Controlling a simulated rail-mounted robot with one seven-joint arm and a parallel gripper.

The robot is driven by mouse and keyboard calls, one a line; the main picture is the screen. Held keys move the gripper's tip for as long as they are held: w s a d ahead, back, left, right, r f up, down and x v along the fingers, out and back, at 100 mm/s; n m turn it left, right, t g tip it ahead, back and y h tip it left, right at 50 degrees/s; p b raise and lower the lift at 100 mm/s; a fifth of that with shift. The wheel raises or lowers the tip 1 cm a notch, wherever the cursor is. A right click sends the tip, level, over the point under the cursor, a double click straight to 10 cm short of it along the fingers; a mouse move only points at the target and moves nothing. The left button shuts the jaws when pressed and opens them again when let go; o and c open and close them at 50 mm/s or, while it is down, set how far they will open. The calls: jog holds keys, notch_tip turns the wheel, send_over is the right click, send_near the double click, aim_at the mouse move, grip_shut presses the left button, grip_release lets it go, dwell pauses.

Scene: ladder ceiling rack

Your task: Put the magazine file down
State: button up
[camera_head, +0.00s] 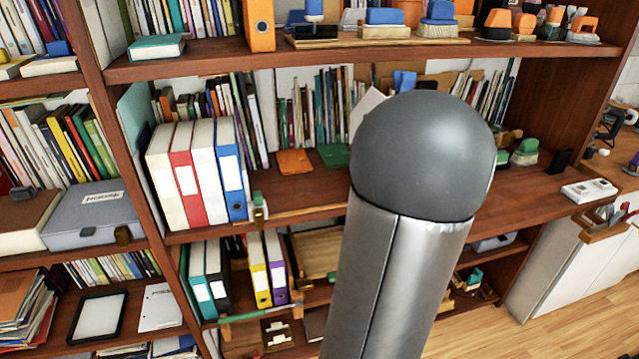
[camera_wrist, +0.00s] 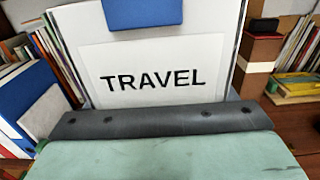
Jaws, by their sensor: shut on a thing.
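The white magazine file (camera_wrist: 97,60) fills the middle of the wrist view, with a label reading TRAVEL and a blue patch at its top. My gripper (camera_wrist: 165,118) shows as a dark bolted edge and pale green surface across the bottom of that view. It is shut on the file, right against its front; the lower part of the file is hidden. In the head view my arm hides the gripper. A pale slanted panel (camera_head: 366,113) shows beside the arm and may be the file. Whether the file's base touches the shelf cannot be told.
The middle shelf (camera_head: 310,196) holds white, red and blue binders (camera_head: 232,170) at left and a row of books (camera_head: 312,110) behind. The blue binder also shows left in the wrist view (camera_wrist: 28,88). A dark brown box (camera_wrist: 262,52) stands right of the file. Shelf right of my arm is partly clear.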

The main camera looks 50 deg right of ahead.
jog(key=w+f, duration=0.1)
jog(key=w, duration=0.1)
jog(key=w+f, duration=0.1)
jog(key=w, duration=0.2)
jog(key=w+f+p, duration=0.1)
jog(key=w, duration=0.2)
jog(key=shift+d+f, duration=0.15)
jog(key=shift+d, duration=0.05)
jog(key=w+f, duration=0.5)
jog(key=f, duration=0.4)
jog(key=shift+w+d+f+p, duration=0.15)
jog(key=shift+w+f+p, duration=0.05)
jog(key=shift+w+p, duration=0.2)
jog(key=o, duration=2)
jog(key=shift+f, duration=0.1)
jog(key=shift+o, duration=0.2)
jog(key=shift+s, duration=0.1)
